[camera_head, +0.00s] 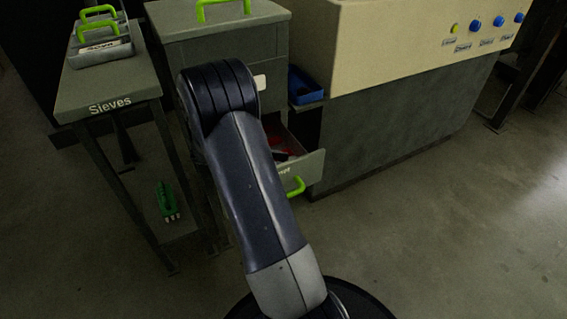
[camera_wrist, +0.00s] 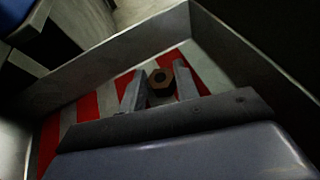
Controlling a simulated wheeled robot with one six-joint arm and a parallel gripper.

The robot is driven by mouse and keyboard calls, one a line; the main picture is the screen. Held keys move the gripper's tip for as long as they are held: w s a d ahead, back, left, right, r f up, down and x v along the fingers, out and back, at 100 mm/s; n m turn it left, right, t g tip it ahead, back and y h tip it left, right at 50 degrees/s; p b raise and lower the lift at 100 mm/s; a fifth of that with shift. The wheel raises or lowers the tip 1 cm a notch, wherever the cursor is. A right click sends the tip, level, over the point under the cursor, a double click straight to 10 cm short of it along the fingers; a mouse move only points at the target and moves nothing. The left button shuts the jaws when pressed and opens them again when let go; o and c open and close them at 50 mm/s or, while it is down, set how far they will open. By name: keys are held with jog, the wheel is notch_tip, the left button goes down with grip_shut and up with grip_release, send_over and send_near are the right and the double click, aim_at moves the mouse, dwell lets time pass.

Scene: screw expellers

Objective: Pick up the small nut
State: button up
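The small nut (camera_wrist: 161,82), brown with a dark hole, shows in the wrist view. It lies between the two fingers of my gripper (camera_wrist: 160,80), near their tips. The fingers are spread about as wide as the nut. I cannot tell whether both fingers press on it or whether it rests on the drawer floor. An open drawer (camera_wrist: 85,78) with a red and white striped floor surrounds the fingers. In the head view, the drawer (camera_head: 311,167) is partly behind my arm, which hides the gripper and the nut.
Metal drawer walls stand close around my gripper. The drawer cabinet (camera_head: 215,52) stands beside a beige and grey machine (camera_head: 400,100) with blue buttons. A sieves table (camera_head: 108,82) stands left. The floor at right is clear.

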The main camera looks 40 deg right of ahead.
jog(key=c, duration=0.5)
